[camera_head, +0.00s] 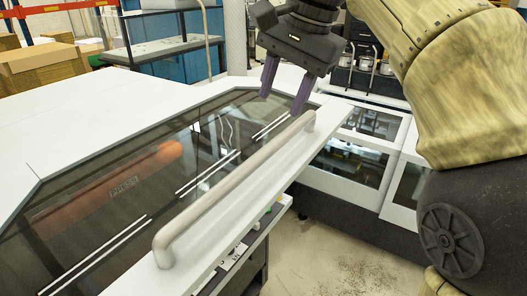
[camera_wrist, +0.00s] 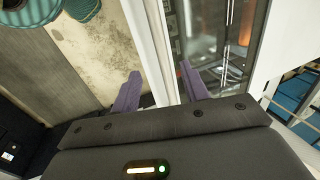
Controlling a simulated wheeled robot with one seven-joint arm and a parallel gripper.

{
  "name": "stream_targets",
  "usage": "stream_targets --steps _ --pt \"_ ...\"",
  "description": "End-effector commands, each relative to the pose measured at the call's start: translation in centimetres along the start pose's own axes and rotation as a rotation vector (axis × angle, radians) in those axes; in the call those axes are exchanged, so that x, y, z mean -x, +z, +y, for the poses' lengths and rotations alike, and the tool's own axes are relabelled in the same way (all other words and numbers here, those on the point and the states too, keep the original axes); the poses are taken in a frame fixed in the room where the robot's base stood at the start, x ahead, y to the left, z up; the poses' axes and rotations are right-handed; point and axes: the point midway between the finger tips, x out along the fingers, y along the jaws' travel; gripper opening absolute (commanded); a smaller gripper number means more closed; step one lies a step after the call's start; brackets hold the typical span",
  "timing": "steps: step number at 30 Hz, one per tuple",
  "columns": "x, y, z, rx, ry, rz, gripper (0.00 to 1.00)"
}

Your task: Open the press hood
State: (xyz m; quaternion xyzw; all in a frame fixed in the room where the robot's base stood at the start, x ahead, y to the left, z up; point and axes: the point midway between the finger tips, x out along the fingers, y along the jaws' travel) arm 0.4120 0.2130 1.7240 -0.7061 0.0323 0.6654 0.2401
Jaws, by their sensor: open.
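The press hood (camera_head: 85,215) is a dark glazed panel with a white frame and a "PRESS" label, lying down over the machine. A long beige bar handle (camera_head: 232,180) runs along its front edge. My gripper (camera_head: 282,104) is open and points down, just above the far end of the handle. Its two purple fingers are apart with nothing held between them. In the wrist view my gripper (camera_wrist: 160,72) has a pale bar, seemingly the handle (camera_wrist: 150,45), running between its fingers. I cannot tell whether the fingers touch it.
White machine housing (camera_head: 100,95) surrounds the hood. Another glazed white unit (camera_head: 350,155) stands beyond on the right. Bare concrete floor (camera_head: 340,262) lies to the right of the hood's front edge. Cardboard boxes (camera_head: 42,65) are at the back left.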

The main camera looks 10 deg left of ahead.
Motion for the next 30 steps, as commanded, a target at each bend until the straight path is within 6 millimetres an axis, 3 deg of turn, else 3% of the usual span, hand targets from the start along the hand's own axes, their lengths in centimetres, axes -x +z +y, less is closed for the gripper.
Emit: stream_targets --steps 24,30 --pt "-10.9 0.0 0.0 0.0 0.003 -0.001 0.45" --pt "-12.5 0.0 0.0 0.001 0.001 0.0 0.45"
